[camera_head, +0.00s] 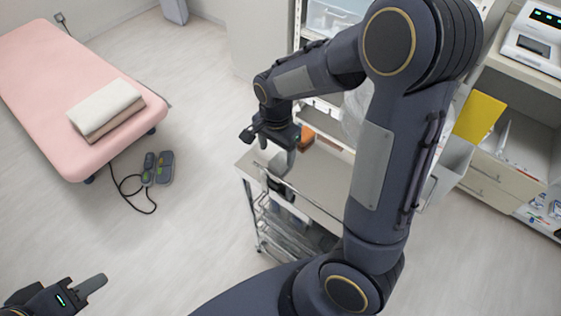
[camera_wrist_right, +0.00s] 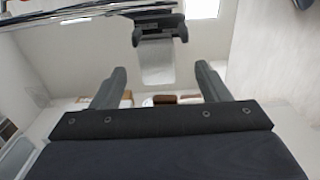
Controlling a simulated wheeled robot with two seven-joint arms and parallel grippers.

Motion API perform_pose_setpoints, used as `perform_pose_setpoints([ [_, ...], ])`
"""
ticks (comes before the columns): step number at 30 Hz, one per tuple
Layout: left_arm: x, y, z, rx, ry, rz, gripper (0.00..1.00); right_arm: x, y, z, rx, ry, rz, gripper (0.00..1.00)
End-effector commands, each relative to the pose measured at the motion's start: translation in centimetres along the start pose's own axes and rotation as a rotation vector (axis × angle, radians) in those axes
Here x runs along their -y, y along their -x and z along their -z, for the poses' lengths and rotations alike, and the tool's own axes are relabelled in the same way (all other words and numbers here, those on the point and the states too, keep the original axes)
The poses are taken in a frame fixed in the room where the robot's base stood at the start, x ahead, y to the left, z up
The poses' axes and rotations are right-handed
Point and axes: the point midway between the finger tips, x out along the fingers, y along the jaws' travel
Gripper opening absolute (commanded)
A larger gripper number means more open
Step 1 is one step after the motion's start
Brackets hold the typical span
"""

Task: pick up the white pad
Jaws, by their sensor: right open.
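A small pale pad (camera_head: 281,165), whitish grey, shows at the near left part of the metal cart top, partly hidden by my right gripper. In the right wrist view a white pad (camera_wrist_right: 158,64) lies between and beyond the fingertips, against a dark clamp-like piece (camera_wrist_right: 160,27). My right gripper (camera_head: 277,150) is over the cart's left end, close to the pad. Its two fingers (camera_wrist_right: 161,80) are apart with nothing held. I cannot tell the exact gap to the pad. My left gripper (camera_head: 86,288) is at the lower left, over the floor, partly cut off.
The cart top (camera_head: 322,180) carries an orange-brown item (camera_head: 307,134). My right arm hides much of the cart. A pink bed (camera_head: 55,75) with folded towels (camera_head: 104,108) stands left, a pedal (camera_head: 157,168) beside it. Shelves with a yellow sheet (camera_head: 479,117) stand right.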

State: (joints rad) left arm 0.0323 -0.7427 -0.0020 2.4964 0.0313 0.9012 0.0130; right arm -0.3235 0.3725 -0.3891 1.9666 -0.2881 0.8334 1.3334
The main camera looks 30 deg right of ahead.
Motion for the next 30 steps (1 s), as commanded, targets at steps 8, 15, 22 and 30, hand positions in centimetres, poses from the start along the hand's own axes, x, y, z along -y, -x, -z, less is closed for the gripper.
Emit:
perform_pose_setpoints([
  [8, -0.1, 0.2, 0.1, 0.0, 0.0, 0.0, 0.36, -0.5, -3.6, -0.2, 0.001, 0.0, -0.003, 0.69],
  [15, -0.1, 0.2, 0.1, 0.0, 0.0, 0.0, 0.36, -0.4, -3.8, -0.2, 0.001, 0.001, 0.0, 0.69],
  [22, -0.1, 0.2, 0.1, 0.0, 0.0, 0.0, 0.36, -0.4, -3.8, -0.2, 0.001, 0.001, -0.001, 0.42],
  [30, -0.1, 0.2, 0.1, 0.0, 0.0, 0.0, 0.36, -0.4, -3.8, -0.2, 0.001, 0.001, 0.0, 0.18],
])
